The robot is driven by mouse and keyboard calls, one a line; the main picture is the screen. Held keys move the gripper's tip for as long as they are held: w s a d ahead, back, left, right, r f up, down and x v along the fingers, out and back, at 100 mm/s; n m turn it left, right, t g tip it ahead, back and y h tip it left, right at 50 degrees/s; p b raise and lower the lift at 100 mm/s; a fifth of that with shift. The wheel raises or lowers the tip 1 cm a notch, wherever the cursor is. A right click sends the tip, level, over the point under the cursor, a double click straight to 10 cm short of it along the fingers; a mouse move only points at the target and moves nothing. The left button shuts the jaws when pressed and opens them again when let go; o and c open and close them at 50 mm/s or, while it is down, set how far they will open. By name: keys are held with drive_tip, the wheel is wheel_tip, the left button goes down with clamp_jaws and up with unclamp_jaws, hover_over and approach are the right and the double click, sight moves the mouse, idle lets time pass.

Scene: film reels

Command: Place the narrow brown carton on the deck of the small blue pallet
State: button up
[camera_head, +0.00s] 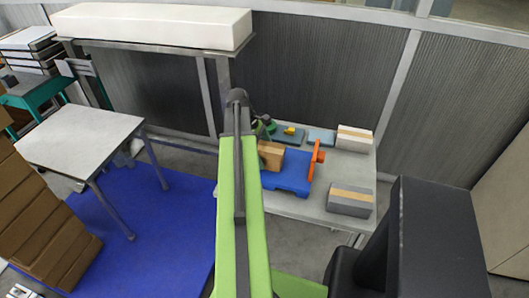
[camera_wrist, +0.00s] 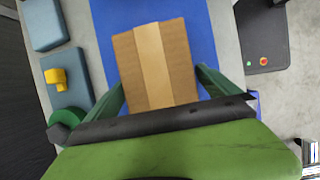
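The narrow brown carton (camera_head: 271,154) has a lighter tape strip along its top. It shows over the left rear part of the small blue pallet (camera_head: 290,178) on the grey table. In the wrist view the carton (camera_wrist: 155,65) sits between the two dark green fingers of my gripper (camera_wrist: 160,78). Both fingers meet its sides, so the gripper looks shut on it. Blue pallet deck (camera_wrist: 205,40) shows beyond and beside the carton. Whether the carton rests on the deck or hangs just above it, I cannot tell. My arm hides part of the gripper in the head view.
An upright orange piece (camera_head: 313,158) stands at the pallet's right side. A yellow item (camera_head: 290,130) lies on a blue-grey box behind. Grey taped boxes (camera_head: 350,201) and (camera_head: 354,138) other boxes stand to the right. A white-topped table (camera_head: 80,137) is at left.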

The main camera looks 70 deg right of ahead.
drive_tip(key=shift+w+r+p, duration=0.1)
drive_tip(key=shift+r+p, duration=0.4)
drive_tip(key=shift+r, duration=0.05)
drive_tip(key=p+v, duration=1)
drive_tip(key=v, duration=0.1)
drive_tip(key=shift+w+r+p, duration=0.15)
drive_tip(key=shift+r+p, duration=0.05)
drive_tip(key=shift+p, duration=0.1)
drive_tip(key=shift+f, duration=0.15)
